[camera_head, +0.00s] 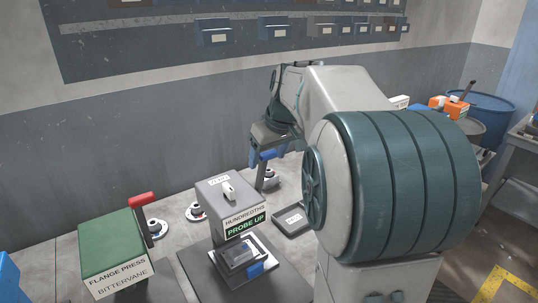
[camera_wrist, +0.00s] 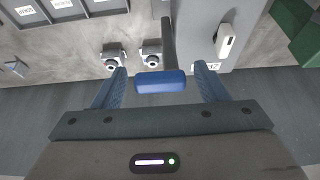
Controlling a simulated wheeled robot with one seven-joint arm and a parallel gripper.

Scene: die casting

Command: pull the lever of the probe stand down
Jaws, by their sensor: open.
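The probe stand (camera_head: 229,200) is a grey box with a green "PROBE UP" display, over a dark base. Its lever (camera_head: 260,178) rises upright at the right side and ends in a blue handle (camera_head: 271,154). In the wrist view, the blue handle (camera_wrist: 160,82) lies crosswise between the two blue fingers of my gripper (camera_wrist: 160,68), with a gap on each side. My gripper is open around the handle and does not grip it. The lever (camera_wrist: 168,40) and the stand's box (camera_wrist: 205,28) also show there. In the head view, my arm partly hides the fingers.
The green flange press (camera_head: 112,255) with a red handle (camera_head: 142,198) stands left of the probe stand. Bins (camera_head: 213,38) hang on the back wall.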

